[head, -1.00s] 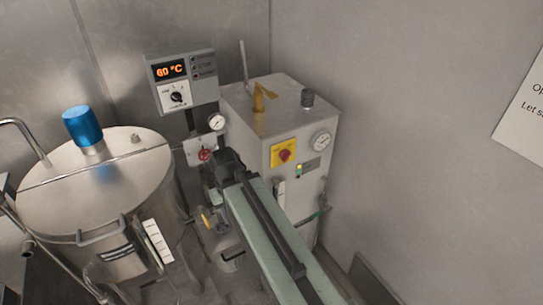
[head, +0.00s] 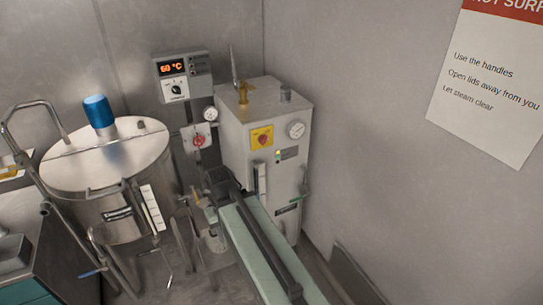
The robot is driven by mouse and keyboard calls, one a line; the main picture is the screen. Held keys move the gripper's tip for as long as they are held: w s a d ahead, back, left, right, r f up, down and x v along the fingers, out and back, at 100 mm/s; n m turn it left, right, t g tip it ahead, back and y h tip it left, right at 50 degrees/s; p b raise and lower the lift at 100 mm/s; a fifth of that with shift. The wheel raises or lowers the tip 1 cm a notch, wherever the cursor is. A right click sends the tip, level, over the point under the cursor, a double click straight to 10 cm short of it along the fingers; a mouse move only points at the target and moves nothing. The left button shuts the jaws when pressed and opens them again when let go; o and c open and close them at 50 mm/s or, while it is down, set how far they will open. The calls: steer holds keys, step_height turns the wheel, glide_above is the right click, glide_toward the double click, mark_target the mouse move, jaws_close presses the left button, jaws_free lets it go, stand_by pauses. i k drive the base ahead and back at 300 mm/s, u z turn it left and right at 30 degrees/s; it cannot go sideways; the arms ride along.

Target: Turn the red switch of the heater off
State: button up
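The heater is a pale grey box (head: 235,140) against the back right corner. A small indicator light (head: 278,155) glows just below the switch. My pale green arm reaches up from the bottom of the view, and its dark end is low in front of the heater's left side, below the switch and apart from it. The fingers of my gripper are too small and hidden to tell whether they are open or shut.
A steel vat (head: 80,165) with a blue motor (head: 98,112) stands at left. A controller (head: 186,78) reading 60 °C and a red valve wheel (head: 198,141) are left of the heater. A wall sign (head: 497,80) hangs at right. Pipes crowd the lower left.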

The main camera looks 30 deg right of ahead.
mark_target(263, 138)
steer(key=k, duration=0.45)
steer(key=z, duration=0.5)
steer(key=i, duration=1)
steer(key=z, duration=0.05)
steer(key=k, duration=0.5)
steer(key=z, duration=0.15)
steer(key=i, duration=0.45)
steer(key=u, duration=1.05)
